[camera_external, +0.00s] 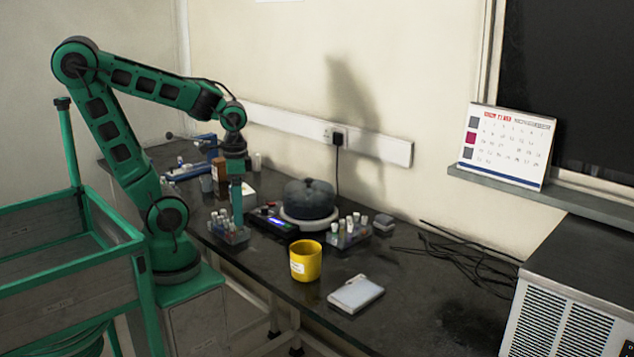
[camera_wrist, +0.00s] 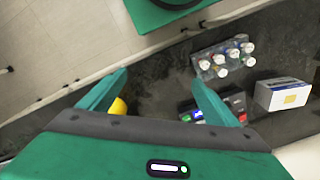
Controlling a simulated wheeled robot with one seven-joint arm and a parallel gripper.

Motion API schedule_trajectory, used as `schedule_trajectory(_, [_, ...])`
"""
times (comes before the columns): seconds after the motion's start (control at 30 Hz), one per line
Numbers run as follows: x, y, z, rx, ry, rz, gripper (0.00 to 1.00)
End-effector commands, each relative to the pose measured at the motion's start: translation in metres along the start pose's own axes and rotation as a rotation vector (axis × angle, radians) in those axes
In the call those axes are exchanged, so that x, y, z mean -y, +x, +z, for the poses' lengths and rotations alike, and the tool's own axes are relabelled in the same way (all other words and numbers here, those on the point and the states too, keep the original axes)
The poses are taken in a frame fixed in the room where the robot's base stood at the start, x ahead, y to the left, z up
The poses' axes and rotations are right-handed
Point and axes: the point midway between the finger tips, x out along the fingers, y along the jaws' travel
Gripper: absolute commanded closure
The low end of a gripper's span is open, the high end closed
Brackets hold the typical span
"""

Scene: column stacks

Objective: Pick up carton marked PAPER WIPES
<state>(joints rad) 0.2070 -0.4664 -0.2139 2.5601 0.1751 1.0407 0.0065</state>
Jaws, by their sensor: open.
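A small white carton (camera_wrist: 283,94) with a blue band and a yellow patch lies on the dark bench at the right of the wrist view. Its print is too small to read, so I cannot confirm PAPER WIPES. A white box (camera_external: 249,197), probably the same one, shows partly behind my gripper in the outside view. My gripper (camera_external: 237,222) points down over the bench, open. In the wrist view its fingers (camera_wrist: 158,82) are apart with nothing between them, and the carton is to the right of both.
A tube rack (camera_wrist: 224,62) with white caps is right of the fingers, close to my gripper. A device with a display (camera_external: 272,220), a dark round pot (camera_external: 309,197), another tube rack (camera_external: 348,233) and a yellow mug (camera_external: 305,261) stand on the bench. A brown bottle (camera_external: 220,177) is behind.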

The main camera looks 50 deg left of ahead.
Motion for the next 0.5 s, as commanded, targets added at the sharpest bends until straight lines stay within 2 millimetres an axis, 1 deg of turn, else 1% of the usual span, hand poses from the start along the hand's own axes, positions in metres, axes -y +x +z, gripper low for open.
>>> schedule_trajectory(0.3, [0.0,0.0,0.0,0.0,-0.002,0.0,0.27])
schedule_trajectory(0.37, [-0.003,-0.005,0.007,-0.012,-0.024,-0.005,0.27])
schedule_trajectory(0.47, [0.011,-0.01,-0.005,-0.016,-0.135,0.004,0.27])
schedule_trajectory(0.5, [0.021,-0.011,-0.013,-0.014,-0.211,0.011,0.27])
